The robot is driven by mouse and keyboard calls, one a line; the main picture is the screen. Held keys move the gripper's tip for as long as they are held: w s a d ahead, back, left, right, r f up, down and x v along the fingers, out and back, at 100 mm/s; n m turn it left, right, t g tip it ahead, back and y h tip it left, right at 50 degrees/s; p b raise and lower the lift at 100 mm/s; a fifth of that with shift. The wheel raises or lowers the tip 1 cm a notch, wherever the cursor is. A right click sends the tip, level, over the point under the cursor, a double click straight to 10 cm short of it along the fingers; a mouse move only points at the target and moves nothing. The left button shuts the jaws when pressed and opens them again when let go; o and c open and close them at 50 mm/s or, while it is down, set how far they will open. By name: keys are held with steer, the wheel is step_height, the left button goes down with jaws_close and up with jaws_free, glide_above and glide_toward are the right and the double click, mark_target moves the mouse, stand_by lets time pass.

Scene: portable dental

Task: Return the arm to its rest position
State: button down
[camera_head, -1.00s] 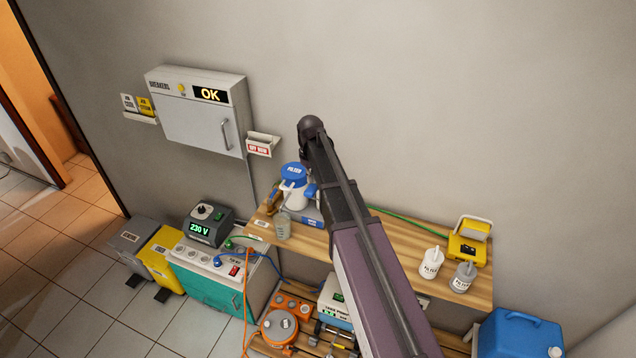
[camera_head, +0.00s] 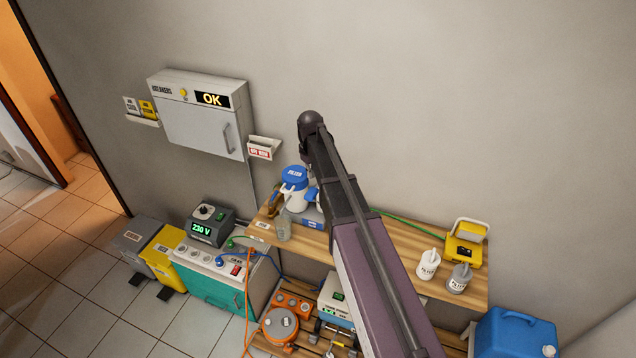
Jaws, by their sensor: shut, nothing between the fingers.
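My arm reaches up from the lower right across the wooden shelf to about the middle of the picture. The end of the arm is a dark rounded joint in front of the wall. My gripper is hidden behind the arm, so its fingers do not show. A blue-lidded white filter jug (camera_head: 293,190) stands on the shelf just left of the arm, partly covered by it. Whether the arm touches the jug cannot be told.
The wooden shelf (camera_head: 400,238) holds two white-capped bottles, the left one (camera_head: 428,265) lighter, and a yellow device (camera_head: 466,245). A grey breaker box (camera_head: 197,125) reading OK hangs on the wall. A blue canister (camera_head: 515,335) stands lower right. The wall above is clear.

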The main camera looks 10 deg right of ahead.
steer(key=shift+r+p, duration=0.35)
steer(key=shift+r, duration=0.25)
steer(key=shift+f, duration=0.1)
